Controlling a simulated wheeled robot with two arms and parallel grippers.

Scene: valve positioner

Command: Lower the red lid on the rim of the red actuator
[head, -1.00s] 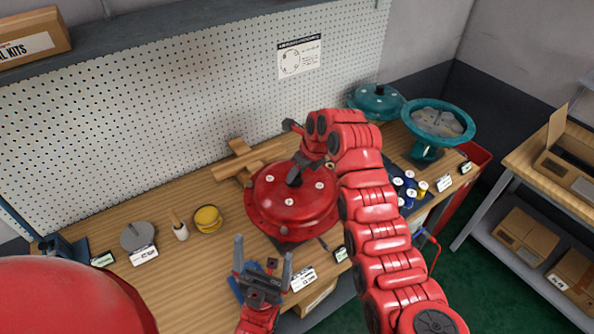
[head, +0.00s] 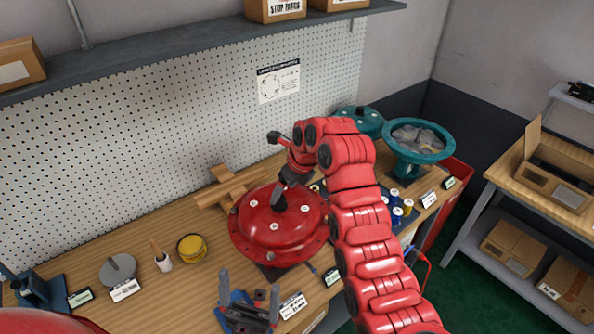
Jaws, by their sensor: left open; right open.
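The red lid (head: 258,219), a round dome with pale bolt heads on top, sits over the red actuator (head: 265,254) on the bench. The lid looks level and seems to rest on the actuator's rim, but I cannot tell whether it touches all round. My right gripper (head: 280,200) points down at the top middle of the lid. Its jaws are open, and the spot where they meet the lid is partly hidden.
A wooden cross-shaped stand (head: 222,188) is behind the lid. A yellow round part (head: 191,248), a brush cup (head: 164,262) and a grey disc (head: 118,269) stand left. A teal open actuator (head: 417,140) and a teal lid (head: 360,122) are at the right, beyond my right arm.

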